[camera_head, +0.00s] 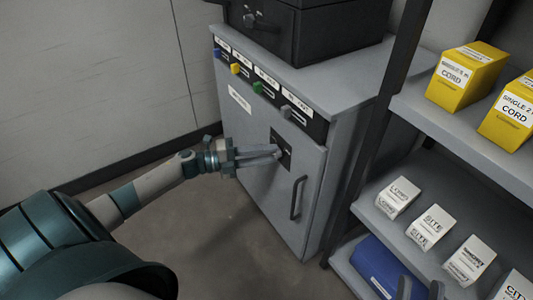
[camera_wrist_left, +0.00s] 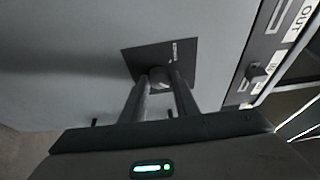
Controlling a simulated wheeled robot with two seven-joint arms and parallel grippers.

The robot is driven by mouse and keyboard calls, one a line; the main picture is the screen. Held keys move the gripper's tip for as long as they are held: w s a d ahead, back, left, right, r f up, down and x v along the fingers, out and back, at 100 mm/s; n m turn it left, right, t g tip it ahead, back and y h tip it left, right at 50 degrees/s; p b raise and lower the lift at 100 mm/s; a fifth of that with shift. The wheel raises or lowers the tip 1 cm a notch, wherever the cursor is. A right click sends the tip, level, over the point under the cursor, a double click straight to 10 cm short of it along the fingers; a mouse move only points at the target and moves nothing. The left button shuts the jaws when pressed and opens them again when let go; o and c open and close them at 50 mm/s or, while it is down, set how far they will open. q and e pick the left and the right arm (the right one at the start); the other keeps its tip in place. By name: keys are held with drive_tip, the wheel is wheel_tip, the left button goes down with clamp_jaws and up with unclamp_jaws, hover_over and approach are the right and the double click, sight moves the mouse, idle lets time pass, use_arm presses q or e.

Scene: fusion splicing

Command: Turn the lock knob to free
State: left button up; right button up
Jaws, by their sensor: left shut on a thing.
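The lock knob (camera_wrist_left: 159,78) is a small grey knob on a dark square plate on the grey cabinet door. It shows in the left wrist view between the fingers of my left gripper (camera_wrist_left: 160,92), which is shut on it. In the head view my left gripper (camera_head: 277,153) reaches the dark plate (camera_head: 286,143), and its fingers hide the knob there. The marking on the plate is too small to read. A short tool-like pair of grey fingers (camera_head: 408,288) at the bottom right edge of the head view seems to be my right gripper, and its fingers are apart.
The grey cabinet (camera_head: 240,115) has a vertical door handle (camera_head: 298,198) and a row of coloured knobs with labels along its top. A black case (camera_head: 300,30) stands on it. A shelf (camera_head: 455,115) with yellow and white boxes and a blue case (camera_head: 375,268) stands to the right.

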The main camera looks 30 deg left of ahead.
use_arm(q)
drive_tip(key=o, duration=1.1)
drive_tip(key=shift+c, duration=0.2)
drive_tip(key=p+v, duration=0.1)
drive_tip(key=v, duration=1.6)
drive_tip(key=shift+s, duration=0.2)
use_arm(e)
drive_tip(key=w+f+g, duration=0.2)
drive_tip(key=f, duration=0.1)
drive_tip(key=shift+a+f+g+h, duration=0.2)
drive_tip(key=shift+f+g+h, duration=0.1)
use_arm(q)
drive_tip(key=shift+a, duration=0.1)
